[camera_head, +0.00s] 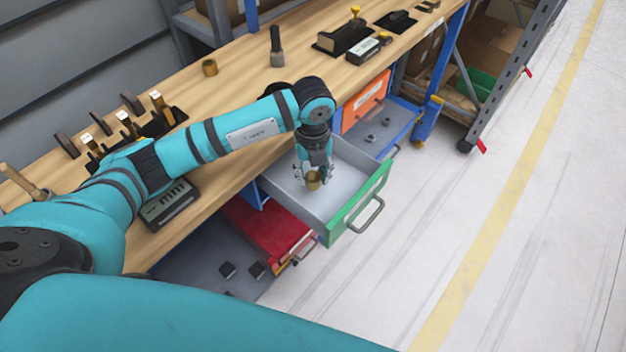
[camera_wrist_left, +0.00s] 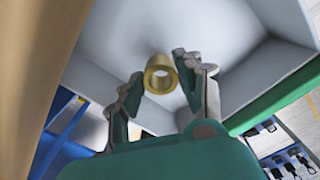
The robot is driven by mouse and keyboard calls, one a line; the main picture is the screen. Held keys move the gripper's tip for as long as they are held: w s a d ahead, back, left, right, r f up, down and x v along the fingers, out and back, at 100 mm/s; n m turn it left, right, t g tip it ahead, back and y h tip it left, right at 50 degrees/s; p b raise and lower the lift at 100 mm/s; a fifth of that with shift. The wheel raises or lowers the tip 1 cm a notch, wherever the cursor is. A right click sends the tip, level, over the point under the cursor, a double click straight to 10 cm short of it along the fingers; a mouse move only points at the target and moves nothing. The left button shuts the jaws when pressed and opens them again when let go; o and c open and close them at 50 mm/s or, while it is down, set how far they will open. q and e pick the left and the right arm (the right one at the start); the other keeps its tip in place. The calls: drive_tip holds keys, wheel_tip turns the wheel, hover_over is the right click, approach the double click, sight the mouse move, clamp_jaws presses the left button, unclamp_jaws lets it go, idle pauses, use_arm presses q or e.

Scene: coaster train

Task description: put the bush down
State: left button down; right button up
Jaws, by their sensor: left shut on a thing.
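The bush, a small brass ring, shows in the head view (camera_head: 313,183) at the fingertips of my left gripper (camera_head: 314,174). In the left wrist view the bush (camera_wrist_left: 161,62) sits between the two fingers of the gripper (camera_wrist_left: 158,82), its hollow end facing the camera. My left gripper is shut on it, pointing down inside an open grey drawer (camera_head: 348,178) with a green front (camera_head: 360,203). Whether the bush touches the drawer floor cannot be told. My right gripper is not in view.
The wooden bench top (camera_head: 235,95) bears another brass ring (camera_head: 209,68), a dark upright tool (camera_head: 276,48) and several tools in a rack. An open red drawer (camera_head: 262,232) is below left and an orange drawer front (camera_head: 366,102) is to the right. The drawer floor around the gripper looks clear.

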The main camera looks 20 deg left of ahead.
sight(312, 192)
use_arm(q)
wheel_tip(312, 192, down, 3)
drive_tip(key=shift+f, duration=0.15)
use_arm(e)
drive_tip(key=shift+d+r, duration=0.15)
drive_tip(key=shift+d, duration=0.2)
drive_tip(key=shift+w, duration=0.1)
use_arm(q)
drive_tip(key=shift+f, duration=0.2)
drive_tip(key=c, duration=0.9)
unclamp_jaws()
drive_tip(key=shift+o, duration=0.2)
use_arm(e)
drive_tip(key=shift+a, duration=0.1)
